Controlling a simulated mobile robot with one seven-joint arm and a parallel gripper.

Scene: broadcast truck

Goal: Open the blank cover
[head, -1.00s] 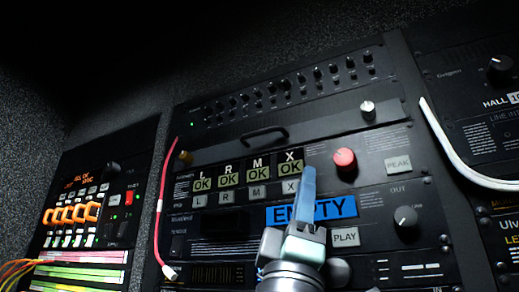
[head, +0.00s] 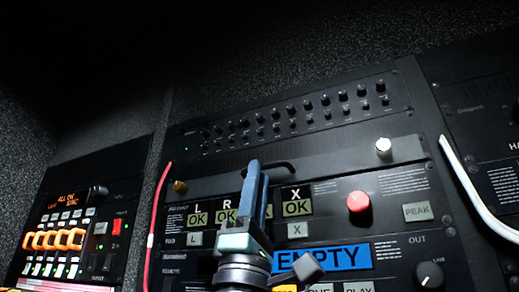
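The blank cover (head: 335,152) is a plain black panel below the row of small knobs. It looks closed, flush in the rack. A black bow handle (head: 283,165) is at its middle. A brass thumbscrew (head: 180,186) is at its left end and a silver one (head: 384,147) at its right end. My gripper (head: 256,170) points up in front of the rack, its blue-grey fingertips overlapping the handle's left part in the picture. I cannot tell whether they touch it or how far apart they are. My gripper hides part of the display row.
Below the cover is a unit with OK displays (head: 297,202), a red knob (head: 359,202) and a blue EMPTY label (head: 322,258). A pink cable (head: 156,220) hangs at left and a white cable (head: 463,182) at right.

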